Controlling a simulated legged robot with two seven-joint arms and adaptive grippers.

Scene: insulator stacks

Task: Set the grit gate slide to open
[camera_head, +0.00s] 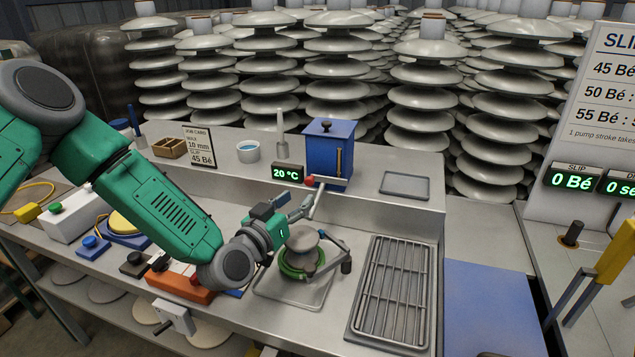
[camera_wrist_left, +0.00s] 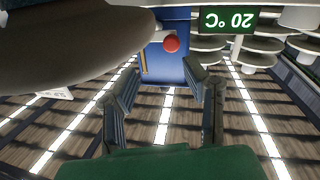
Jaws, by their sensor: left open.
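The blue grit box (camera_head: 328,153) stands on the raised back shelf, with a vertical brass-coloured strip on its front. At its base is a pale slide bar (camera_head: 331,181) with a red knob (camera_head: 309,181) at its left end. My left gripper (camera_head: 300,204) is open and empty, just in front of and below the knob. In the left wrist view the red knob (camera_wrist_left: 171,44) shows beyond the two spread fingers (camera_wrist_left: 163,84), against the blue box (camera_wrist_left: 178,68), apart from them. I cannot tell the slide's exact setting. My right gripper is not in view.
Below the left gripper a grey disc piece (camera_head: 302,239) sits on a green ring in a tray. A 20 °C display (camera_head: 287,173) stands left of the knob. A wire rack (camera_head: 391,290) lies to the right. Insulator stacks (camera_head: 435,95) fill the background.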

